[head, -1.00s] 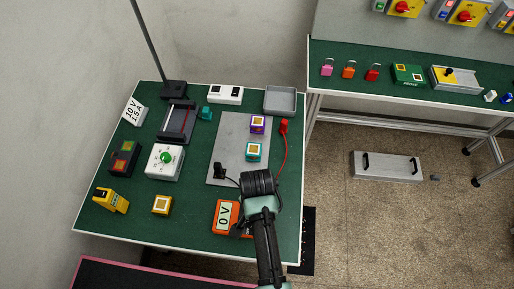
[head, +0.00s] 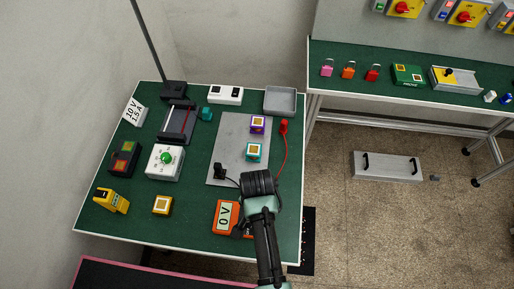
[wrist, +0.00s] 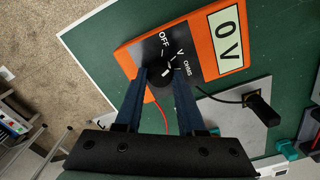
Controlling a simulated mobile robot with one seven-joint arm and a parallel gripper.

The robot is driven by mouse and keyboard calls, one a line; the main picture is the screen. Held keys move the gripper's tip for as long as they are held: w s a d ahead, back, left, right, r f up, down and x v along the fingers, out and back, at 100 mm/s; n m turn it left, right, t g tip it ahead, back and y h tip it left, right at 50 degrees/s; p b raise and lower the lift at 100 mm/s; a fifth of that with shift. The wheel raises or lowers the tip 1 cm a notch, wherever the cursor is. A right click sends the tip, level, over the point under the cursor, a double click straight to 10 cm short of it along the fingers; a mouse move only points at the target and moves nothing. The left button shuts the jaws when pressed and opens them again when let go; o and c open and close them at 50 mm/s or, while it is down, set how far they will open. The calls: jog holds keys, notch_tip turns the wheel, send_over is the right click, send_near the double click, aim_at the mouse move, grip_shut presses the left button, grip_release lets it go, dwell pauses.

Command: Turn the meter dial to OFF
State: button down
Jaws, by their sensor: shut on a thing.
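The orange meter (head: 226,217) lies near the front of the green table. It also shows in the wrist view (wrist: 199,70), its display (wrist: 229,39) reading 0 V. Its black dial (wrist: 160,90) is on a dark panel marked OFF, V and OHMS. My gripper (wrist: 161,76) is shut on the dial, one blue finger on each side. A small white mark shows by the dial's top edge, but I cannot tell which label it points to. In the head view my arm hides the dial and most of my fingers.
A grey plate (head: 222,141) behind the meter carries a purple block and a teal block. A black plug (head: 219,171) and a red lead (head: 284,155) are near my arm. A white box with a green knob (head: 165,160) stands left. The table's right edge is close.

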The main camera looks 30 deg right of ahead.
jog(key=n+p, duration=0.1)
jog(key=n, duration=0.2)
jog(key=shift+r+p, duration=0.15)
jog(key=shift+p, duration=0.25)
jog(key=shift+w+n+p, duration=0.1)
jog(key=shift+n+p, duration=0.55)
jog(key=shift+n, duration=1.55)
jog(key=c, duration=0.5)
grip_release()
notch_tip(320, 180, up, 13)
jog(key=b, duration=0.1)
